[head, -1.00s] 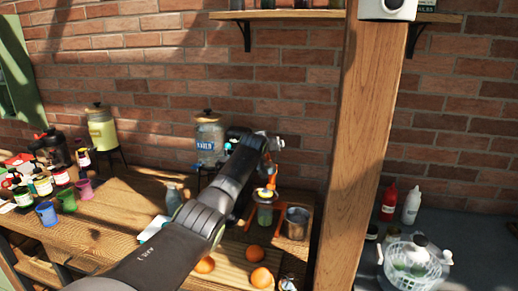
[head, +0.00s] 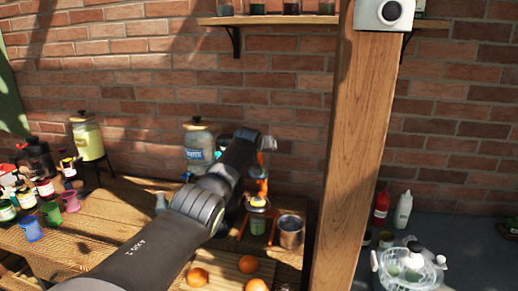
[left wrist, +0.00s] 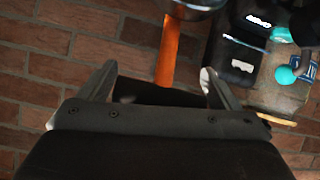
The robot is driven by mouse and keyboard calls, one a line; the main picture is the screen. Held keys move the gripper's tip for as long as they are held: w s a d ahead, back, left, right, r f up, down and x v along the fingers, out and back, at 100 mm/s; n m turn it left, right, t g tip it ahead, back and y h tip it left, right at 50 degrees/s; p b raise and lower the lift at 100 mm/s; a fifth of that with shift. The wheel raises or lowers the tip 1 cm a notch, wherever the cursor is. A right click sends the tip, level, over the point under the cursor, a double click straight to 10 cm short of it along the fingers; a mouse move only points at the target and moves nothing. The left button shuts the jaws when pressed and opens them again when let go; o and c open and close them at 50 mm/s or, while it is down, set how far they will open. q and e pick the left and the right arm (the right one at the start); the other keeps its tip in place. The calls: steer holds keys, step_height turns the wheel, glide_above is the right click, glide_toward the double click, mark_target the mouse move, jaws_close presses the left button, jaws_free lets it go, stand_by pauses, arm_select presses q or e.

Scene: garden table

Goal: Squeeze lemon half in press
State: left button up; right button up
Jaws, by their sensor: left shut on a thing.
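The press (head: 262,187) stands on the wooden table, right of the middle of the head view, with orange parts. A glass (head: 257,226) with greenish contents stands under it. My left arm reaches over the table from the lower left, and its gripper (head: 262,146) is at the top of the press. In the left wrist view an orange bar (left wrist: 168,52) runs down to the gripper (left wrist: 158,84). The gripper is shut on what looks like the press's dark handle (left wrist: 150,95). I cannot make out the lemon half. My right gripper is not in view.
Oranges (head: 197,277) lie on a board in front of the press. A metal cup (head: 290,231) stands just right of the glass. A wooden post (head: 347,160) rises to the right. A drink dispenser (head: 199,146) stands behind my arm, and coloured cups (head: 52,213) are at left.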

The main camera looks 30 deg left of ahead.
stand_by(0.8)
arm_select(q)
steer(key=o, duration=1.1)
steer(key=shift+w+f, duration=0.1)
steer(key=shift+o, duration=0.8)
steer(key=shift+w+f, duration=0.1)
steer(key=shift+w, duration=0.2)
steer(key=shift+s+r, duration=0.3)
steer(key=shift+s, duration=0.25)
steer(key=b+v, duration=0.6)
steer(key=v, duration=1)
steer(key=shift+s+f, duration=0.1)
